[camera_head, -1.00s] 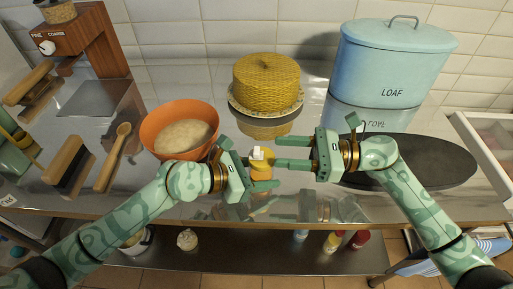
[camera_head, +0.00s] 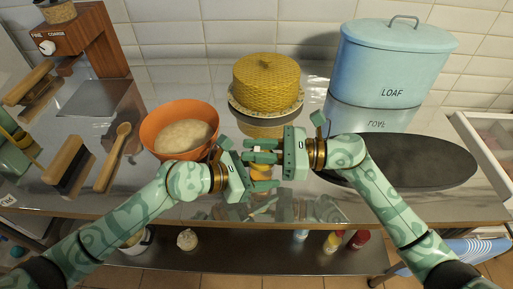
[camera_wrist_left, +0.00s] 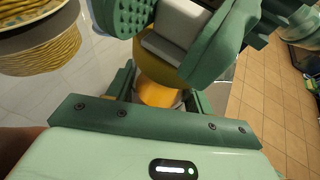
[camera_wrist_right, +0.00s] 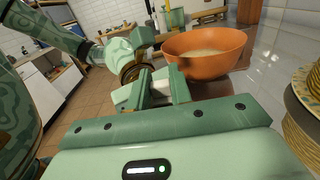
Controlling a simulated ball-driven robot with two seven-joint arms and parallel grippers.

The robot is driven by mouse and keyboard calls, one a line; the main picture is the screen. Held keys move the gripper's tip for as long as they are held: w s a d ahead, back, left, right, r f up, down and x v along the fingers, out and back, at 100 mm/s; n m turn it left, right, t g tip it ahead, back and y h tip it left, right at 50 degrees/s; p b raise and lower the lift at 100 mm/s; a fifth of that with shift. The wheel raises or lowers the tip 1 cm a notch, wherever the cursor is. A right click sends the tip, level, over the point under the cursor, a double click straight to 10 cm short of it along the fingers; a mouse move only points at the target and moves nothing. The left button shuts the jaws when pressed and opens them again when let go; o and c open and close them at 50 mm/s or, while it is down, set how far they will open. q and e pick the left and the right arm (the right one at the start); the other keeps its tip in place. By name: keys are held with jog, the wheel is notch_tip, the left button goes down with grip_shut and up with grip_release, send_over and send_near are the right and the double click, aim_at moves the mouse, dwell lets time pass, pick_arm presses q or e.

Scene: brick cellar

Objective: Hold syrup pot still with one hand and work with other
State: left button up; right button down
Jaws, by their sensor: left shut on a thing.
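The syrup pot is a small amber pot (camera_head: 262,169) with a white top, near the front of the steel counter. My left gripper (camera_head: 258,175) is shut on its amber body, which also shows in the left wrist view (camera_wrist_left: 158,92). My right gripper (camera_head: 252,151) is above the left one, with its fingers on either side of the white top (camera_wrist_left: 185,22). Whether those fingers touch or grip the top is not clear. In the head view, the fingers hide most of the upper pot.
An orange bowl of dough (camera_head: 182,128) stands close to the left gripper. A yellow woven cake-like thing (camera_head: 266,82) on a plate stands behind.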

jog(key=shift+d, duration=1.45)
jog(key=c, duration=1.2)
grip_release()
jog(key=shift+a, duration=0.1)
jog(key=shift+c, duration=0.2)
jog(key=d, duration=1.2)
jog(key=shift+s, duration=0.25)
pick_arm(q)
jog(key=o, duration=1.1)
jog(key=shift+o, duration=0.2)
